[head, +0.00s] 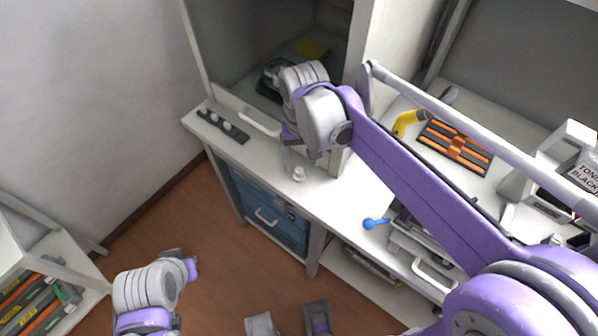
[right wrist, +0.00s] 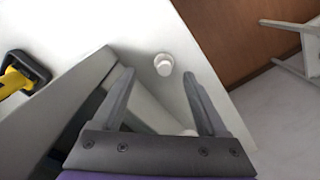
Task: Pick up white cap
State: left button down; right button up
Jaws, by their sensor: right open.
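The white cap (head: 299,174) is a small white cylinder near the front edge of the white counter (head: 340,200). In the right wrist view the cap (right wrist: 164,65) lies ahead of my right gripper (right wrist: 158,78), between the lines of its two fingertips. That gripper is open and empty, with bare counter showing between its fingers. In the head view my right gripper (head: 294,160) points down just behind the cap, partly hidden by its own wrist. My left gripper (head: 182,262) is low at the left over the floor, away from the counter; its fingers are hard to make out.
A dark strip with white knobs (head: 222,126) lies to the left. A blue-handled tool (head: 375,223), a yellow tool (head: 408,122) and an orange-striped tray (head: 455,146) are to the right.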

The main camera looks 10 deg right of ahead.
aim_at(299, 170)
jog(key=f, duration=0.5)
jog(key=shift+w+a+f, duration=0.1)
jog(key=shift+w+a, duration=0.1)
jog(key=shift+a, duration=0.15)
jog(key=shift+c, duration=0.3)
grip_shut()
